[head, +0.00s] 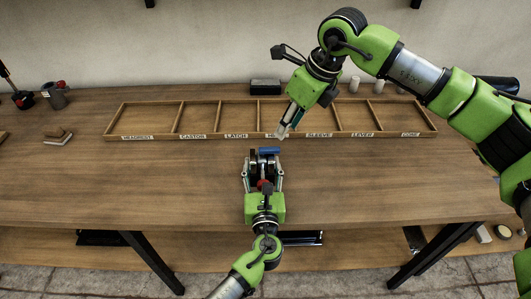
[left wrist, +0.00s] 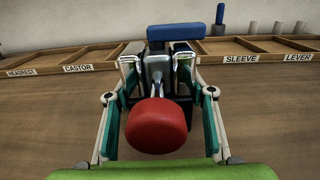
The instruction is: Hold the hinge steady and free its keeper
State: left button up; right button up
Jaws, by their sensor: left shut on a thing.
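The hinge (left wrist: 155,72) is a grey metal piece with a dark lower part, between the fingers of my left gripper. A red rounded knob (left wrist: 157,125) sits at its near end and a blue bar (left wrist: 175,31) at its far end. In the head view the blue bar (head: 269,150) and red knob (head: 264,185) show just in front of the tray. My left gripper (head: 263,165) is shut on the hinge, a finger on each side. My right gripper (head: 284,131) hangs above the tray's front edge, up and right of the hinge, its fingertips too small to judge. I cannot tell which part is the keeper.
A wooden tray (head: 155,137) with labelled, empty-looking compartments spans the table (head: 160,185) behind the hinge. A black box (head: 265,87) and pale cylinders stand behind it. A cup (head: 55,95) and small blocks (head: 58,136) are at left. The table's front is clear on both sides.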

aim_at(275, 148)
jog(key=f+m+g, duration=0.1)
jog(key=f+m, duration=0.2)
jog(key=m, duration=0.6)
jog(key=w+a+f+m+y, duration=0.1)
jog(key=f+m, duration=0.2)
jog(key=m, duration=0.6)
jog(key=w+a+f+m+g, duration=0.1)
jog(key=f+m, duration=0.1)
jog(key=m, duration=0.7)
jog(key=shift+w+a+f+m+g, duration=0.1)
jog(key=shift+w+f+m+g, duration=0.2)
jog(key=shift+f, duration=0.1)
grip_shut()
